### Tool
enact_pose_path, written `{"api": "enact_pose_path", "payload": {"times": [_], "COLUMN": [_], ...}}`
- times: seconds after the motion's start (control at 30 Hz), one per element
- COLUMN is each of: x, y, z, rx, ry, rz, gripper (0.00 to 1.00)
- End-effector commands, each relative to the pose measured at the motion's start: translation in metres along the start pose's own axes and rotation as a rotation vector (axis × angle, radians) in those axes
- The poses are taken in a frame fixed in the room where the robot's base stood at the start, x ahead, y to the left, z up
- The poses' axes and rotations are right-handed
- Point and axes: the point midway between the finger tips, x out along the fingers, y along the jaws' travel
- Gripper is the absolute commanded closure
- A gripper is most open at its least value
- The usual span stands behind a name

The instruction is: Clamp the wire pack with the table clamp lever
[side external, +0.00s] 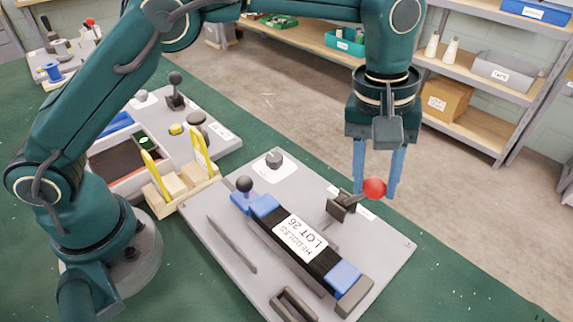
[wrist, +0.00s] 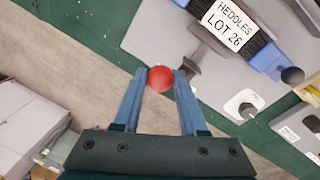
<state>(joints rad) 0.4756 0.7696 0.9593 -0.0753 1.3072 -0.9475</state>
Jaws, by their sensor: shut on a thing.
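The wire pack is a black bundle (side external: 270,221) with a white "HEDDLES LOT 26" label, lying between blue end pieces on a grey plate (side external: 208,222). It also shows at the top of the wrist view (wrist: 245,42). The clamp lever has a dark bracket and short arm (side external: 341,207) beside the pack, ending in a red ball knob (side external: 375,188). My gripper (side external: 376,193) points down from above with its blue fingers shut on the red knob. In the wrist view the knob (wrist: 160,79) sits between the fingertips (wrist: 160,75). The lever's pivot is partly hidden.
A black ball knob (side external: 243,184) stands at the pack's far end, near a grey dial (side external: 274,159). Shelves (side external: 480,95) are behind; the air right of the plate is free.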

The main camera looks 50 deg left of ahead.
Motion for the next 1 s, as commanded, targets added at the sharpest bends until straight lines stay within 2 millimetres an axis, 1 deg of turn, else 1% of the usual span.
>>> {"api": "enact_pose_path", "payload": {"times": [0.27, 0.47, 0.77, 1.0], "x": [-0.002, -0.005, -0.011, -0.015], "y": [-0.002, -0.008, -0.023, -0.04], "z": [-0.001, -0.004, -0.013, -0.022], "rx": [-0.003, -0.01, -0.023, -0.041], "ry": [-0.009, -0.039, -0.115, -0.199], "rz": [0.019, 0.072, 0.219, 0.376], "gripper": [1.0, 1.0, 1.0, 1.0]}}
